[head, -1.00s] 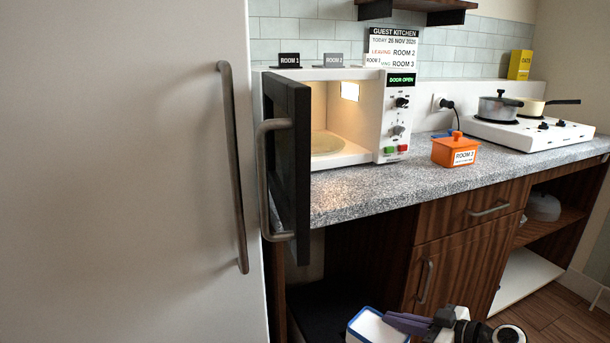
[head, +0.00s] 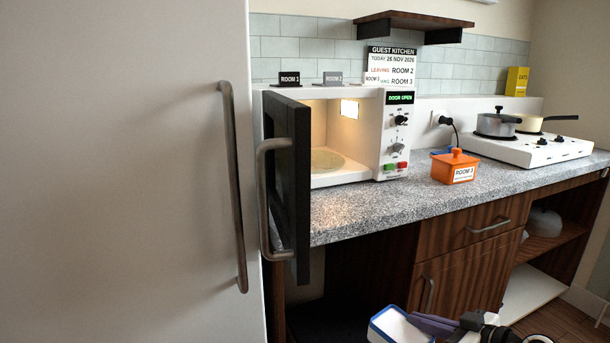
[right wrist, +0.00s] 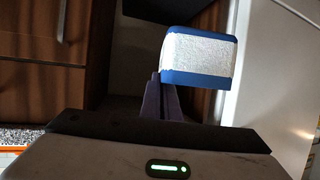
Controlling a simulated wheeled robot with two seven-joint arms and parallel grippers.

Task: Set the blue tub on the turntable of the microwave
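The blue tub (head: 398,326) with a white top or label is at the bottom of the head view, below the counter. My right gripper (head: 432,324) is at its right side with its fingers on the tub's edge. In the right wrist view the tub (right wrist: 198,58) sits at the tips of the nearly closed purple fingers (right wrist: 160,92). The microwave (head: 372,140) stands on the counter with its door (head: 290,175) swung open to the left. Its turntable (head: 326,160) is lit and bare. My left gripper is out of view.
An orange pot (head: 455,167) labelled ROOM 3 stands right of the microwave on the counter (head: 400,205). A hob (head: 525,145) with two pans is further right. A tall white door with a handle (head: 236,190) fills the left.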

